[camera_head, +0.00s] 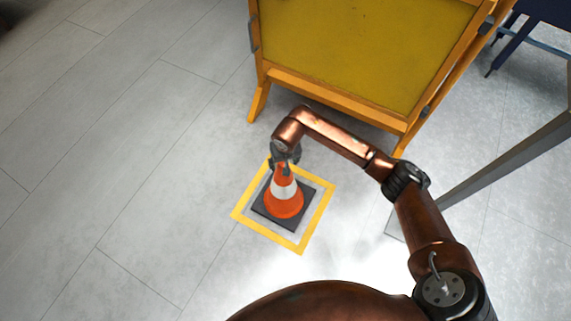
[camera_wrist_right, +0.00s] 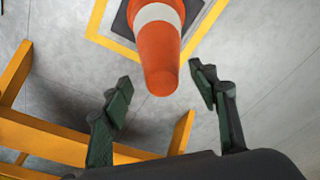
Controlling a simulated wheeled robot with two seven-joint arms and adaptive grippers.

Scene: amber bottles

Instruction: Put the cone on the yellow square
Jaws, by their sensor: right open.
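The orange cone (camera_head: 284,200) with a white band and a dark square base stands upright inside the yellow square outline (camera_head: 318,219) on the floor. The base lies within the outline. My right gripper (camera_head: 285,160) is at the cone's top. In the right wrist view the cone (camera_wrist_right: 158,55) points its tip toward the gap between the fingers of my open right gripper (camera_wrist_right: 160,88). Both fingers stand apart from the cone there. Part of the yellow square (camera_wrist_right: 97,22) also shows behind the cone. My left gripper is not in view.
A yellow board in an orange wooden frame (camera_head: 335,88) stands just behind my right arm; its legs (camera_wrist_right: 182,132) show in the right wrist view. A dark blue piece of furniture (camera_head: 535,22) is at the top right. A grey metal bar (camera_head: 500,165) is at right. Floor at left is clear.

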